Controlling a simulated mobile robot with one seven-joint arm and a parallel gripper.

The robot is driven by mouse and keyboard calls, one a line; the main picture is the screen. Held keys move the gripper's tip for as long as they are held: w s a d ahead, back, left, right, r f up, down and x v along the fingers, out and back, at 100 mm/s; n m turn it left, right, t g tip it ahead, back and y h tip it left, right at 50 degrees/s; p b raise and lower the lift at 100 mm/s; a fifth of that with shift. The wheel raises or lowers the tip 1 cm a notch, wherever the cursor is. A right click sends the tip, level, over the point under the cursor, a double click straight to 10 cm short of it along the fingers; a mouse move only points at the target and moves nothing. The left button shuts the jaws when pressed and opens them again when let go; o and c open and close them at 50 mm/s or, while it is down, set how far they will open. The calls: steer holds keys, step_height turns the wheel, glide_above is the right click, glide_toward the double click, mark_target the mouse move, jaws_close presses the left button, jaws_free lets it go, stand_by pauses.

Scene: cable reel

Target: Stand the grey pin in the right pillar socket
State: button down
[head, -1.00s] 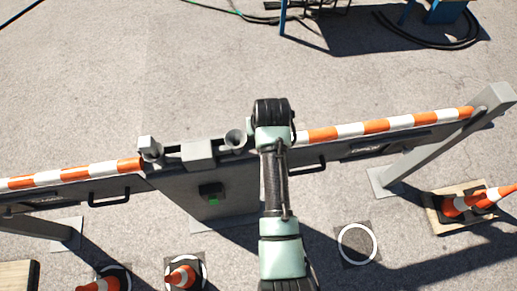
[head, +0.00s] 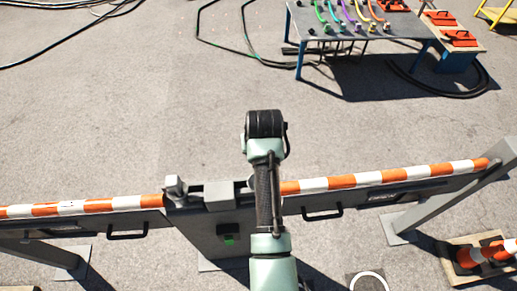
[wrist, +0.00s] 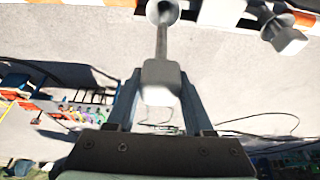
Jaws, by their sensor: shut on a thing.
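The grey pin (wrist: 161,82) has a block-like head and a thin shaft. My gripper (wrist: 160,92) is shut on its head. In the wrist view, the shaft points toward the right pillar socket (wrist: 155,10), a grey cup at the top edge. The shaft end overlaps the cup mouth; I cannot tell whether it is inside or only in front. A second grey block-headed piece (wrist: 284,38) stands on the other side of the pillar; it also shows in the head view (head: 175,188). In the head view, my arm hides my gripper, the held pin and most of the right socket.
An orange-and-white striped barrier (head: 390,178) runs both ways from the grey pillar (head: 208,232). A grey block (head: 219,196) stands on the pillar top. A table with coloured cables (head: 365,25) stands far back. Cones (head: 485,253) sit lower right.

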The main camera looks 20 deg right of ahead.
steer(key=shift+f+b, duration=1.6)
steer(key=shift+f, duration=0.35)
steer(key=shift+f+b, duration=1.95)
steer(key=shift+f, duration=1.2)
steer(key=shift+c, duration=1)
jaws_free()
steer(key=b+v, duration=0.2)
steer(key=v, duration=1.1)
